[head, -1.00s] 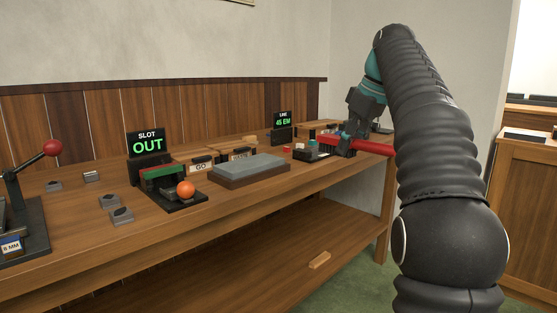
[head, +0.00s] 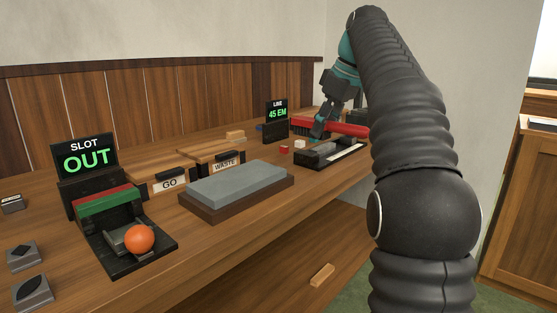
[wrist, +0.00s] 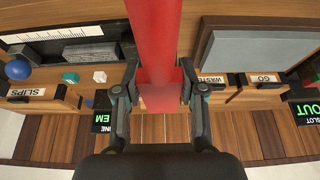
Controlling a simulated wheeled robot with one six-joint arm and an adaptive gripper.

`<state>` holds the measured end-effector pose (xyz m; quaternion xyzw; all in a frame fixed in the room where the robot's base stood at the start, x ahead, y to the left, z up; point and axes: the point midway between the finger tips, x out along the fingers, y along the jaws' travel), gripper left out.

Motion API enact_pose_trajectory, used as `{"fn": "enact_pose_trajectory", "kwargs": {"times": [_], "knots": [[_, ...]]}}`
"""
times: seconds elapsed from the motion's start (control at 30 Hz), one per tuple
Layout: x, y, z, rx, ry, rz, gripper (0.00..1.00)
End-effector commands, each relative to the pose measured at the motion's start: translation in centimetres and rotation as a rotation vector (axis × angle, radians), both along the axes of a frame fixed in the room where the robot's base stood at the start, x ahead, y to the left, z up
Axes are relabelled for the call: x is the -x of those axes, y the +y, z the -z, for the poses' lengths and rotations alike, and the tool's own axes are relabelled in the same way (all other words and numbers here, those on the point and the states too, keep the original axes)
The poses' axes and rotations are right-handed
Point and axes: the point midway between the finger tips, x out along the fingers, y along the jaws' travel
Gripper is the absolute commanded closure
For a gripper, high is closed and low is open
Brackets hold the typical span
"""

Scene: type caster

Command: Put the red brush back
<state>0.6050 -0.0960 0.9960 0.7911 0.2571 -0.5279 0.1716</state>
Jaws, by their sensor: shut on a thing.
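The red brush (head: 346,129) is held in my gripper (head: 318,135), above the far part of the bench. In the wrist view, the long red brush body (wrist: 155,40) runs up from between the two fingers of my gripper (wrist: 160,92), which are shut on it. In the head view the brush lies roughly level over a dark tray with a pale strip (head: 345,154). I cannot tell whether it touches anything below. My arm hides part of the area to the right.
A grey stone on a wooden base (head: 238,184) sits mid-bench. GO (head: 170,183) and WASTE (head: 226,163) boxes stand behind it. The SLOT screen reads OUT (head: 86,158), above a device with an orange ball (head: 139,239). The LINE screen reads 45 EM (head: 277,113). Small red (head: 285,150) and white (head: 300,144) blocks lie near the tray.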

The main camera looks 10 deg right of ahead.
Motion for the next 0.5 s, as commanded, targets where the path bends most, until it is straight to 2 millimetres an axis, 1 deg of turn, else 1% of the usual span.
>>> {"fn": "enact_pose_trajectory", "kwargs": {"times": [0.03,0.3,0.5], "knots": [[-0.6,0.8,0.6,-0.001,0.002,-0.003,0.98],[-4.4,4.6,3.9,-0.001,0.002,-0.002,0.98],[-6.5,6.8,5.6,-0.001,0.001,-0.002,0.98]]}}
